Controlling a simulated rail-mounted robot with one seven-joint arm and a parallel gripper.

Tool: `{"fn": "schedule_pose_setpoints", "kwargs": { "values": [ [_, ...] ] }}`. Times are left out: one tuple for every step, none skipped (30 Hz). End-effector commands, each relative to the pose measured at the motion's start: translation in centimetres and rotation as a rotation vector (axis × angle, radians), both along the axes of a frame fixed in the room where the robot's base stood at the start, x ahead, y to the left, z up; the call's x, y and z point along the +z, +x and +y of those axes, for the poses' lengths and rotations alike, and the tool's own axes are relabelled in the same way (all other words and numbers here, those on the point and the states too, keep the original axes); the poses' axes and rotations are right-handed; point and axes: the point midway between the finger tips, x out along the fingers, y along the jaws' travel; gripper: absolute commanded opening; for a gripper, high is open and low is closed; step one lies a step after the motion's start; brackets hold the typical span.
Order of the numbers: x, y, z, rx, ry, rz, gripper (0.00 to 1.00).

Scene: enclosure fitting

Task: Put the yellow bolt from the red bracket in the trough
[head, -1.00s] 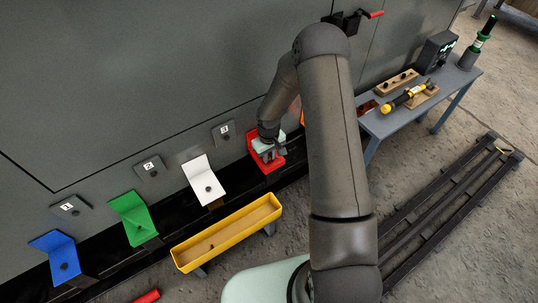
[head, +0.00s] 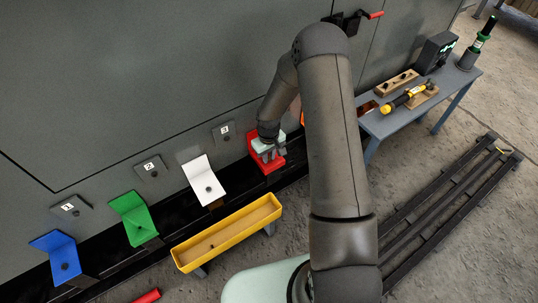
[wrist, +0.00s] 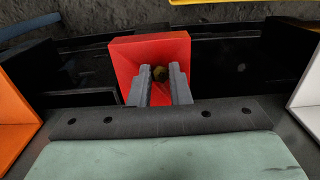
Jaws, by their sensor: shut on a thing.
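The red bracket (head: 270,166) is mounted on the dark rail at the foot of the grey wall, right of the white bracket. It also shows in the wrist view (wrist: 125,55). My gripper (wrist: 160,82) is down at the red bracket, its two fingers close together, shut on the yellow bolt (wrist: 160,73). Only the bolt's dull yellow head shows between the fingertips; the rest is hidden. In the head view my gripper (head: 269,155) partly covers the bracket. The yellow trough (head: 232,243) stands in front of the rail, lower left of my gripper, with a small dark spot inside.
White (head: 201,172), green (head: 132,211) and blue (head: 52,243) brackets line the rail to the left, each with a dark bolt or knob. An orange bracket (wrist: 14,120) is beside my gripper. A tool table (head: 395,122) stands at right. Open floor lies in front.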

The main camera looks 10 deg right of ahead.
Motion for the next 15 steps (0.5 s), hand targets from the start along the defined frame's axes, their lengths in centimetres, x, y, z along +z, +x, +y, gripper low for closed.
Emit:
{"fn": "schedule_pose_setpoints", "kwargs": {
  "values": [
    [0.3,-0.2,0.7,0.007,0.007,0.005,0.0],
    [0.4,-0.2,0.6,0.007,0.007,0.005,0.0],
    [0.6,-0.2,0.6,0.006,0.007,0.005,0.0],
    [0.7,-0.2,0.6,0.006,0.007,0.004,0.0],
    [0.8,-0.2,0.6,0.005,0.006,0.003,0.0],
    [1.0,-0.1,0.5,0.005,0.005,0.003,0.0],
    [1.1,-0.1,0.5,0.004,0.005,0.003,0.0],
    [1.3,-0.1,0.4,0.004,0.005,0.002,0.0],
    [1.5,-0.1,0.4,0.003,0.004,0.001,0.0],
    [1.6,-0.1,0.3,0.003,0.004,0.001,0.0],
    [1.7,0.0,0.3,0.003,0.003,0.0,0.0],
    [1.9,0.0,0.3,0.002,0.003,0.0,0.0],
    [2.0,0.0,0.2,0.002,0.002,0.0,0.0],
    [2.1,0.0,0.2,0.002,0.002,0.0,0.0],
    [2.3,0.0,0.2,0.002,0.003,-0.001,0.0]
  ]
}}
